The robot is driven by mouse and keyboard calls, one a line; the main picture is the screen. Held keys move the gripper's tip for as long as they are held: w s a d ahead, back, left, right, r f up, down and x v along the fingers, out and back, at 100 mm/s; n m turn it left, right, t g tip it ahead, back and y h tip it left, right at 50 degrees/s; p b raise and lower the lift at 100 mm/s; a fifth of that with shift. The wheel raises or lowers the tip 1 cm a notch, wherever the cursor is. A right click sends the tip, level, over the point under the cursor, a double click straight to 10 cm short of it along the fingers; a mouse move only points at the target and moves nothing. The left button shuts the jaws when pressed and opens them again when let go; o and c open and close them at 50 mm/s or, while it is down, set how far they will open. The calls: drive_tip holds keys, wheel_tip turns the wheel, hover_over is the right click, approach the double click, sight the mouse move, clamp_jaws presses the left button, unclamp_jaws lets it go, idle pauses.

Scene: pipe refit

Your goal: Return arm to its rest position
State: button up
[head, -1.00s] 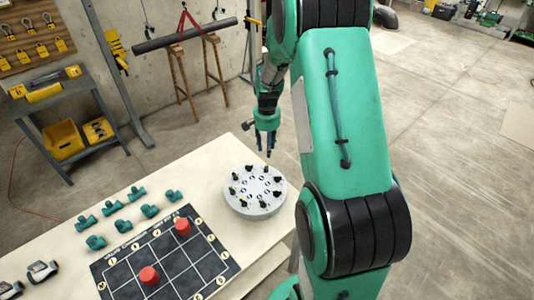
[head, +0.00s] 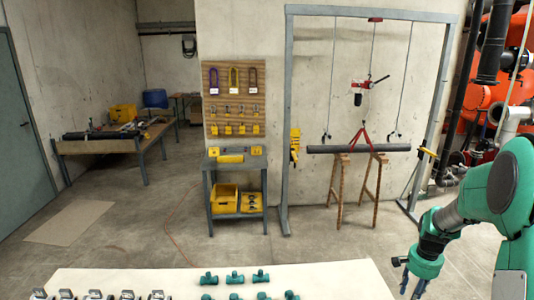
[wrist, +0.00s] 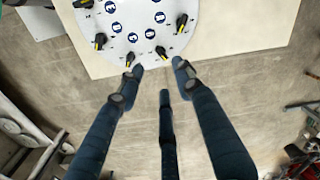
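My arm is folded at the lower right of the head view, with my gripper (head: 413,284) hanging near the right end of the pale table (head: 340,281). In the wrist view my gripper (wrist: 160,78) shows its dark blue fingers spread apart with nothing between them. Beyond the fingertips lies part of a round grey disc (wrist: 122,38) with black-and-yellow knobs and blue round marks. The fingers appear clear of it, over the floor beside the table edge; the exact gap cannot be told.
Several teal fittings (head: 235,278) and several metal clamps (head: 95,294) stand on the table. Behind are a grey shelf cart (head: 236,164), a tool board (head: 234,98), and a dark pipe (head: 358,149) across wooden trestles under a metal frame. Open floor lies between the table and these.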

drive_tip(key=s+a+r+n+t, duration=0.1)
drive_tip(key=s+a+r+n, duration=0.25)
drive_tip(key=a+r, duration=0.6)
drive_tip(key=s+a+r+n+t, duration=0.15)
drive_tip(key=s+a+r, duration=0.25)
drive_tip(key=a+r, duration=0.55)
drive_tip(key=s+a+r+n+t, duration=0.1)
drive_tip(key=s+a+r+n, duration=0.2)
drive_tip(key=s+a, duration=0.3)
drive_tip(key=s+a+r+n+t+b, duration=0.1)
drive_tip(key=s+a+r+n+t, duration=0.1)
drive_tip(key=s+a, duration=0.5)
drive_tip(key=shift+s+r+n+b, duration=0.3)
drive_tip(key=shift+s+r+n, duration=0.65)
drive_tip(key=shift+s, duration=1.65)
drive_tip(key=shift+r, duration=0.15)
